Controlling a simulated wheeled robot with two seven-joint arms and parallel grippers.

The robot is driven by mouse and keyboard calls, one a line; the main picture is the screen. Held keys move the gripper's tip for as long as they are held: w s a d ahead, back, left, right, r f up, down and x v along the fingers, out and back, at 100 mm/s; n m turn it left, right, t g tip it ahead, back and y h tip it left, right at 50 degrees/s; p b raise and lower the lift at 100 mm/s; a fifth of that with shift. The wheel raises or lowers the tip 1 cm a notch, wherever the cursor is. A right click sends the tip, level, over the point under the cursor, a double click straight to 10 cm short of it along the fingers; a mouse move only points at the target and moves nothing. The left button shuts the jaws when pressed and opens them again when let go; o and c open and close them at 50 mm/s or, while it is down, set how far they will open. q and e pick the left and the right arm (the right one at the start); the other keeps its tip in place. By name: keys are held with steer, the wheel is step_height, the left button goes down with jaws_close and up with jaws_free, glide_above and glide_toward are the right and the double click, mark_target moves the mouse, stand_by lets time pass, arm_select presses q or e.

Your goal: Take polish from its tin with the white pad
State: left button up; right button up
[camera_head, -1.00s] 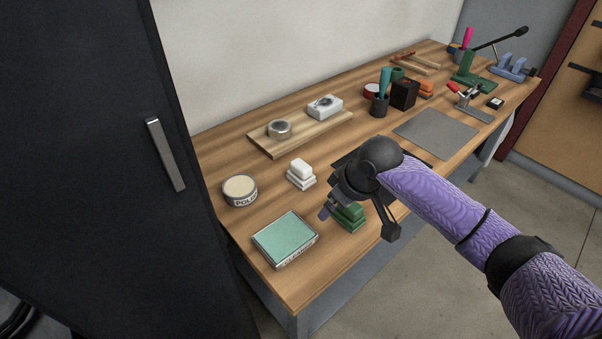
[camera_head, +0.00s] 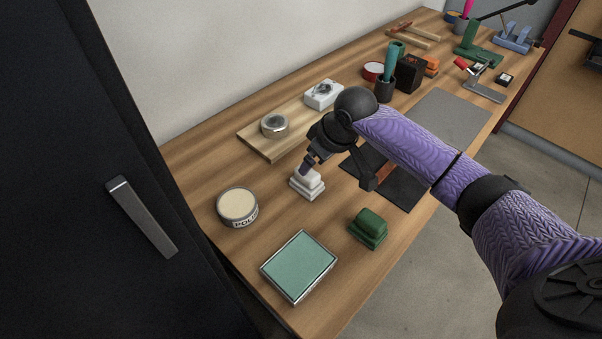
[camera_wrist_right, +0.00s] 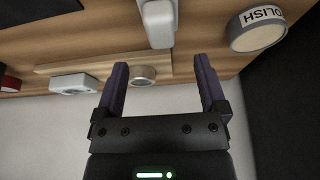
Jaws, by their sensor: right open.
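The white pad (camera_head: 309,176) sits on its white stepped holder (camera_head: 309,192) on the bench. In the right wrist view the white pad (camera_wrist_right: 157,22) lies just ahead of the fingertips, between their lines. The polish tin (camera_head: 238,207) is round, with a cream top and a "POLISH" label, left of the pad. It also shows in the right wrist view (camera_wrist_right: 256,30). My right gripper (camera_head: 305,167) is open and empty, close above the pad, and one finger hides part of it. Whether it touches the pad I cannot tell. My left gripper is not in view.
A green block (camera_head: 369,223) on a green base and a flat tin with a green pad (camera_head: 298,265) stand nearer the front. A wooden board (camera_head: 262,143) with a small round tin lies behind. A dark cabinet (camera_head: 70,200) borders the left.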

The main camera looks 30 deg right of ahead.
mark_target(310, 173)
steer(key=b+x, duration=0.1)
steer(key=x, duration=0.2)
steer(key=shift+s, duration=0.2)
steer(key=b+x, duration=0.4)
steer(key=shift+f, duration=0.45)
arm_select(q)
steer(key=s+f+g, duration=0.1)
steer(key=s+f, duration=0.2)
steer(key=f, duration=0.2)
arm_select(e)
steer(key=shift+w+a, duration=0.1)
steer(key=shift+w, duration=0.1)
steer(key=shift+r, duration=0.2)
steer(key=shift+c, duration=0.3)
steer(key=c, duration=1.2)
steer(key=shift+o, duration=0.2)
step_height(310, 173, up, 10)
steer(key=p, duration=0.5)
steer(key=shift+f+p, duration=0.25)
steer(key=shift+p, duration=0.1)
steer(key=shift+r, duration=0.3)
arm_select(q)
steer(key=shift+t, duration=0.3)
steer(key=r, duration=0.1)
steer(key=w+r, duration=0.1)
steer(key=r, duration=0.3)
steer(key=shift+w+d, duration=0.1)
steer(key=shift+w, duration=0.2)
